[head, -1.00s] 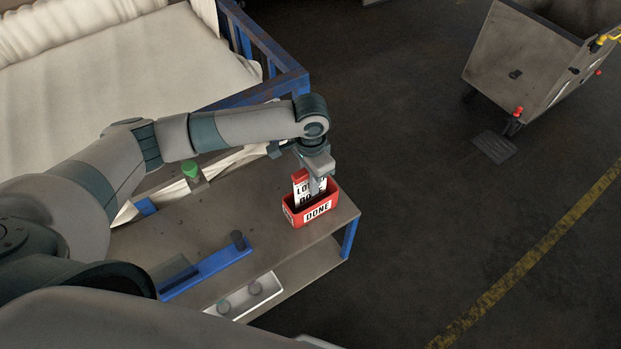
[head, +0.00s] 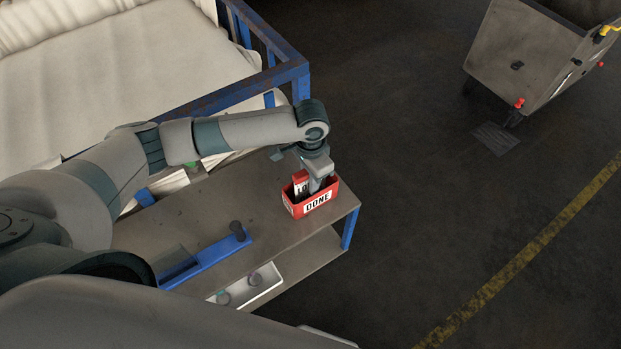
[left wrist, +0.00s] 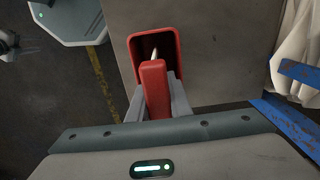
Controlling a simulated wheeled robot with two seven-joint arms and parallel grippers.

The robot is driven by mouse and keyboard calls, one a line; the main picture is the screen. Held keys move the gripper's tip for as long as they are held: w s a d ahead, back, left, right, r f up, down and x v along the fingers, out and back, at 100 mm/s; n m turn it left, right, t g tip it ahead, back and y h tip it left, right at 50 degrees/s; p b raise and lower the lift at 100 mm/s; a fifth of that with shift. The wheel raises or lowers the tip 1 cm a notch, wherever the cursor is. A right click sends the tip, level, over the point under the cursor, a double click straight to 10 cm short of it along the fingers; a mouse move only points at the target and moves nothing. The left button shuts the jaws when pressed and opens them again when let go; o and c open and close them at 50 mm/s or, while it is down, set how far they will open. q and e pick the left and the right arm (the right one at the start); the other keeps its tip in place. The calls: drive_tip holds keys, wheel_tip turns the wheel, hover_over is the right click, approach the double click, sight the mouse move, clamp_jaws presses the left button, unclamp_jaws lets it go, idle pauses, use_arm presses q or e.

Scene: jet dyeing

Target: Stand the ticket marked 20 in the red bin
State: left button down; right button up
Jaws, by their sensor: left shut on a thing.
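The red bin (head: 326,203), marked DONE, stands on the grey table near its far right corner. A red-topped ticket with a white printed face (head: 300,186) is partly down inside the bin, its lower part hidden by the bin wall. Its number cannot be read. My left gripper (head: 314,187) is over the bin, shut on the ticket. In the left wrist view the ticket's red top edge (left wrist: 154,85) is between the two fingers, and the bin's rim (left wrist: 133,46) surrounds the space beyond it. My right gripper is not in view.
On the grey table (head: 270,200) lies a blue holder (head: 212,258) with a dark knob. A white tray (head: 262,290) with small round items is on the lower shelf. A blue-railed cart of white cloth (head: 130,70) stands behind. A metal cart (head: 520,60) stands across open floor.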

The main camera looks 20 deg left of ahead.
use_arm(q)
drive_tip(key=shift+f, duration=0.2)
idle(0.5)
drive_tip(key=c, duration=1.5)
unclamp_jaws()
drive_tip(key=shift+c, duration=0.2)
drive_tip(key=shift+r, duration=0.1)
drive_tip(key=shift+w+r+b, duration=0.15)
drive_tip(key=shift+r+b, duration=0.15)
drive_tip(key=shift+r, duration=0.25)
wheel_tip(320, 180, up, 16)
drive_tip(key=b, duration=0.4)
